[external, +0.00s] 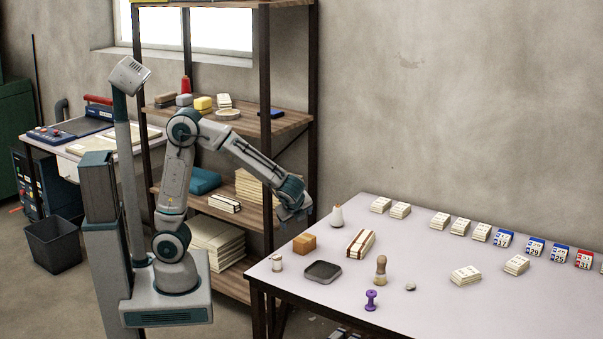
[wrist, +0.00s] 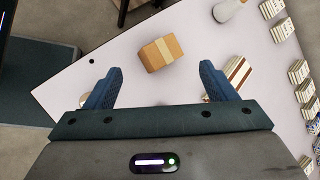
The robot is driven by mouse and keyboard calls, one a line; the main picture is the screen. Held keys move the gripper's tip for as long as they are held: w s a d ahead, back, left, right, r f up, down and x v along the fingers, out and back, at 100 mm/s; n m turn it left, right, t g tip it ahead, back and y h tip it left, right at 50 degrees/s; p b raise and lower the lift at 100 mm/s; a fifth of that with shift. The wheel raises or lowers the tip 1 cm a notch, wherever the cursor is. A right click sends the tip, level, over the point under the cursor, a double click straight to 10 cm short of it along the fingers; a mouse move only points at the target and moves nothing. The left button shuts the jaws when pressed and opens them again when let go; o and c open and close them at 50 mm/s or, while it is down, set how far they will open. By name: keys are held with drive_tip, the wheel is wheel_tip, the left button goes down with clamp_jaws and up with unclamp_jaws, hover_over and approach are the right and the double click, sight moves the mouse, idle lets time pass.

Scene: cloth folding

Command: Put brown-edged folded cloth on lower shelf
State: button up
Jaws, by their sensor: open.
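The brown-edged folded cloth (external: 361,243), cream with brown bands, lies flat on the table. In the wrist view the cloth (wrist: 239,74) is partly hidden behind the right finger. My gripper (external: 300,214) is open and empty above the table's left end, left of the cloth and apart from it; its fingers (wrist: 157,80) are spread in the wrist view. The shelf rack stands behind my arm. Its middle board (external: 250,218) holds a teal folded cloth, a dark-edged folded cloth (external: 224,203) and a cream stack. Its bottom board (external: 234,288) holds a large cream stack.
Near the cloth on the table are a brown block (external: 304,243), a dark tray (external: 322,272), a white cone (external: 337,216), a wooden-handled tool (external: 380,269) and a purple spool (external: 371,300). Several small stacks line the right side. Rack posts (external: 266,130) frame the shelves.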

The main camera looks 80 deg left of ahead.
drive_tip(key=w+d+f+m+t+y+b, duration=0.2)
drive_tip(key=w+f+m, duration=0.25)
drive_tip(key=w, duration=0.25)
drive_tip(key=m+t+y+b, duration=0.1)
drive_tip(key=m+t+b, duration=0.15)
drive_tip(key=m, duration=0.45)
approach(361, 239)
drive_tip(key=shift+w+a+f+n+t+y+b, duration=0.15)
drive_tip(key=shift+w+a+f+t, duration=0.2)
drive_tip(key=shift+f, duration=0.2)
drive_tip(key=shift+w+a+f+n+t+y+b, duration=0.1)
drive_tip(key=shift+w+a+f+t+y+b, duration=0.1)
drive_tip(key=shift+a+f, duration=0.3)
drive_tip(key=x, duration=0.5)
drive_tip(key=shift+a+f+b, duration=0.1)
drive_tip(key=shift+a+b, duration=0.05)
drive_tip(key=shift+b, duration=0.25)
drive_tip(key=c, duration=1.3)
